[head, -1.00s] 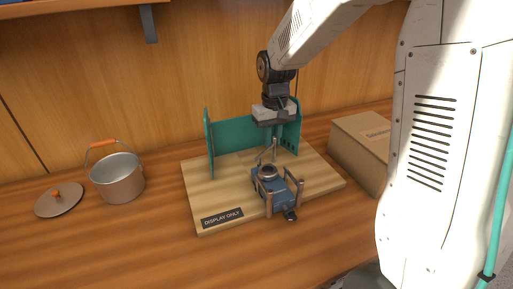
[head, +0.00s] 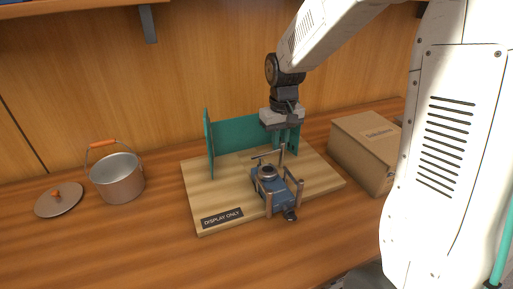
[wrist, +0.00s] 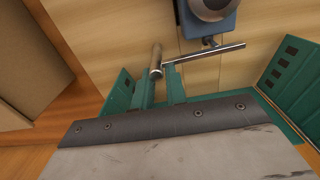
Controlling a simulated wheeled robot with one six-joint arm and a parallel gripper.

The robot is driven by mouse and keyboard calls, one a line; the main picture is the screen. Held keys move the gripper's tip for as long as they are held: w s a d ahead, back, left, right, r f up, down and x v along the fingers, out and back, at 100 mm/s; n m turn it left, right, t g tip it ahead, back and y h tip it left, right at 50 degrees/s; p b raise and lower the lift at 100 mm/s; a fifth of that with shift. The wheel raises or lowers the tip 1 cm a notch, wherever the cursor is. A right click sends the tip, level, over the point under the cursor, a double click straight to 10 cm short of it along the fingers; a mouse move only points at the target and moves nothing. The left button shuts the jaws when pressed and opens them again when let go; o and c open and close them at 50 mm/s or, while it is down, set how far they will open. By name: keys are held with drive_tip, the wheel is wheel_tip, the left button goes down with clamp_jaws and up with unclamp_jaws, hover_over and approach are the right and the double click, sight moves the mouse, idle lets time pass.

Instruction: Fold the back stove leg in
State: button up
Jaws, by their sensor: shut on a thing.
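The camp stove has a blue body (head: 270,197) with a round burner (head: 267,171). It stands on the wooden display board (head: 210,195). Bronze front legs (head: 299,190) stand toward me. The back stove leg (head: 282,153) is a thin post behind the burner, with a thin metal rod reaching left from it. In the wrist view the bronze post (wrist: 156,57) lies between my teal fingers, with the silver rod (wrist: 208,53) beside it. My gripper (head: 284,140) is shut on this leg from above, behind the stove. The stove body (wrist: 212,30) is partly in the wrist view.
A green windscreen (head: 235,136) stands behind the stove, close to my gripper. A cardboard box (head: 365,150) is right of the board. A metal pot (head: 117,180) and its lid (head: 59,200) stand left. The counter in front of the board is clear.

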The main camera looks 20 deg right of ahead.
drive_tip(key=o, duration=1.1)
drive_tip(key=shift+a, duration=0.2)
drive_tip(key=shift+c, duration=0.2)
drive_tip(key=shift+d, duration=0.1)
drive_tip(key=shift+r, duration=0.35)
wheel_tip(320, 180, up, 8)
drive_tip(key=shift+r, duration=0.15)
